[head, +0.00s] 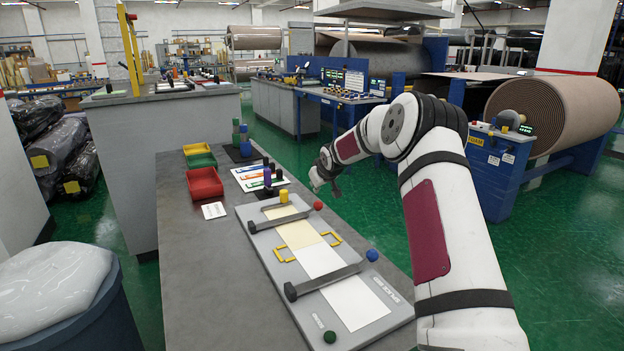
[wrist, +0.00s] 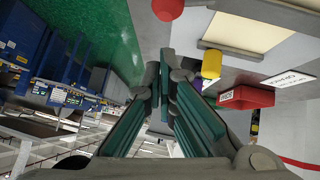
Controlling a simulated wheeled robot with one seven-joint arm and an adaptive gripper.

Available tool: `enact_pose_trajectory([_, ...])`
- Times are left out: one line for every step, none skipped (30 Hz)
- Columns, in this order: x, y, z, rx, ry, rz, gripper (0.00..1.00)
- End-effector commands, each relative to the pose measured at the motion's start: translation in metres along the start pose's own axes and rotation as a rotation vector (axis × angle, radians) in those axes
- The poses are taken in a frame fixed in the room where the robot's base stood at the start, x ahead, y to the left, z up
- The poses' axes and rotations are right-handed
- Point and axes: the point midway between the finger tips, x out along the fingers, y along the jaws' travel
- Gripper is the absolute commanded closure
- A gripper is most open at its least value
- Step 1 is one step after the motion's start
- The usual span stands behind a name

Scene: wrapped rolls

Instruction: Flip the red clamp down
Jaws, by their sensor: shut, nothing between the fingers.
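The red clamp is a grey bar (head: 285,216) across the far part of a grey board (head: 262,250). It has a dark block at its left end and a red ball (head: 318,205) at its right end. I cannot tell whether the bar presses flat on the sheet. The red ball also shows at the top edge of the wrist view (wrist: 168,8). My gripper (head: 338,192) is beyond the red ball, apart from it. In the wrist view its fingers (wrist: 165,78) are together and empty, with the ball ahead of them.
A second bar with a blue ball (head: 372,255) crosses the board nearer me. A yellow knob (head: 284,196) stands beyond the red clamp, and yellow handles (head: 284,254) sit between the bars. A red tray (head: 205,184) and a green tray (head: 201,161) stand at the left.

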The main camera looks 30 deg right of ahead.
Motion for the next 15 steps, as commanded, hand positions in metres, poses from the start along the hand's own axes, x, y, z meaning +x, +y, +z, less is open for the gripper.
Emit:
enact_pose_trajectory([0.006,0.002,0.006,0.001,-0.002,0.002,1.0])
enact_pose_trajectory([0.008,0.003,0.008,0.002,-0.002,0.002,1.0])
enact_pose_trajectory([0.012,0.004,0.012,0.002,-0.001,0.002,1.0])
enact_pose_trajectory([0.015,0.005,0.014,0.003,-0.002,0.002,1.0])
enact_pose_trajectory([0.018,0.005,0.017,0.002,-0.002,0.002,1.0])
enact_pose_trajectory([0.021,0.006,0.02,0.002,-0.002,0.002,1.0])
enact_pose_trajectory([0.023,0.006,0.022,0.001,-0.002,0.002,1.0])
enact_pose_trajectory([0.025,0.006,0.024,0.001,-0.002,0.002,1.0])
enact_pose_trajectory([0.026,0.007,0.026,0.001,-0.002,0.002,1.0])
enact_pose_trajectory([0.028,0.007,0.028,0.001,-0.001,0.002,1.0])
enact_pose_trajectory([0.029,0.007,0.029,0.001,-0.001,0.003,1.0])
enact_pose_trajectory([0.03,0.007,0.03,0.001,-0.001,0.002,1.0])
enact_pose_trajectory([0.031,0.007,0.032,0.001,-0.002,0.003,1.0])
enact_pose_trajectory([0.032,0.008,0.033,0.001,-0.002,0.002,1.0])
enact_pose_trajectory([0.033,0.008,0.034,0.0,-0.003,0.003,1.0])
